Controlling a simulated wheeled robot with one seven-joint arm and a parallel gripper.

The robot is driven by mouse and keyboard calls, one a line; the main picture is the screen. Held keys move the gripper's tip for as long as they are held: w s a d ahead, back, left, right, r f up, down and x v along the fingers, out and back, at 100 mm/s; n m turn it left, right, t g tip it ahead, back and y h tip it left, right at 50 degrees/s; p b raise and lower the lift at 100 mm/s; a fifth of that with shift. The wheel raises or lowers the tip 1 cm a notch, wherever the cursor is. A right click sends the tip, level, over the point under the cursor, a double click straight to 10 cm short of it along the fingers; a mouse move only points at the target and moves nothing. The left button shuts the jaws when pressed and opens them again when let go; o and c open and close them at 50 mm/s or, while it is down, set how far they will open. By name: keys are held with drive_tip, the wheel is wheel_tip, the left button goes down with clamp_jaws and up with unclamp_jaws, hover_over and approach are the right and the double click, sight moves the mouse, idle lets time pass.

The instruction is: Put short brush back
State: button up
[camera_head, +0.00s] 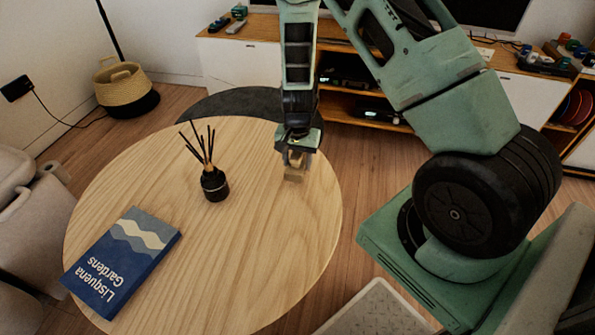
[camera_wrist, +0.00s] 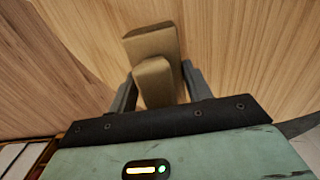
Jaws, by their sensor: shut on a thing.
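My gripper (camera_head: 296,157) is over the far right part of the round wooden table (camera_head: 250,245), pointing down. It is shut on a small tan, block-like thing, which I take to be the short brush (camera_head: 294,175); no bristles can be made out. In the wrist view, the short brush (camera_wrist: 155,82) shows as a tan block between the two fingers of my gripper (camera_wrist: 160,88), with a second tan block-shaped part (camera_wrist: 152,42) just beyond it. I cannot tell whether the two parts are joined or whether the lower end touches the table.
A black reed diffuser (camera_head: 214,183) with dark sticks stands left of my gripper. A blue book (camera_head: 122,260) lies at the table's left. A low wood and white cabinet (camera_head: 240,62) stands behind. The table's middle front is clear.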

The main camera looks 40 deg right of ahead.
sight(297, 169)
drive_tip(key=shift+f+b, duration=0.45)
drive_tip(key=shift+f, duration=1.35)
drive_tip(key=shift+f, duration=0.2)
drive_tip(key=o, duration=1)
drive_tip(key=shift+r, duration=0.1)
